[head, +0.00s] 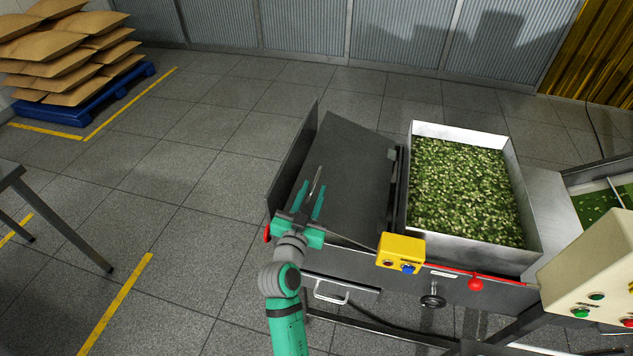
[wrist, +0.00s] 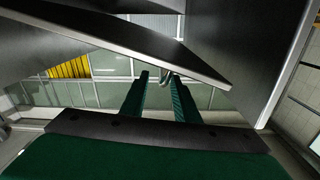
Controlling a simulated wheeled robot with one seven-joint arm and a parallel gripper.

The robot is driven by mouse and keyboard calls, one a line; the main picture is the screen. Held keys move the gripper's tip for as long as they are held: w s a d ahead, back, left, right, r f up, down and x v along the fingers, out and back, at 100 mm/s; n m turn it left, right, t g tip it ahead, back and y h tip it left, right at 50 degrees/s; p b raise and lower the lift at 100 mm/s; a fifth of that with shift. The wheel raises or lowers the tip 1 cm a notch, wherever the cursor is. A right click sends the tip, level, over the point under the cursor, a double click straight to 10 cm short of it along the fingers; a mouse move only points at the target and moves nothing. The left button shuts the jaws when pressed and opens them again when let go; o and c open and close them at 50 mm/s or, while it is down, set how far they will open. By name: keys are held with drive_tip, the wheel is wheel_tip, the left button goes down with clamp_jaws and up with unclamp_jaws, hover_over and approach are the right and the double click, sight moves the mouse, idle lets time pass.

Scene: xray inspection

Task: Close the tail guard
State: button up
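The tail guard appears to be the wide dark panel (head: 350,165) at the left end of the machine, standing open at a slant, with its right edge by the hinge side. A small metal handle (head: 316,182) shows near its left part. My gripper (head: 312,198) is in front of the panel, its two green fingers apart on either side of the handle's line. In the wrist view the gripper (wrist: 160,88) is open and the handle (wrist: 166,76) shows between and just beyond the fingertips. The panel's edge (wrist: 150,45) crosses above. Contact with the handle cannot be told.
A dark upright side plate (head: 293,157) stands left of the panel. A yellow button box (head: 400,252) is close to my arm's right. A tray of green pieces (head: 412,205) lies right of the panel. A drawer-like handle (head: 331,296) juts out below.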

drive_tip(key=v, duration=0.5)
drive_tip(key=shift+s, duration=0.2)
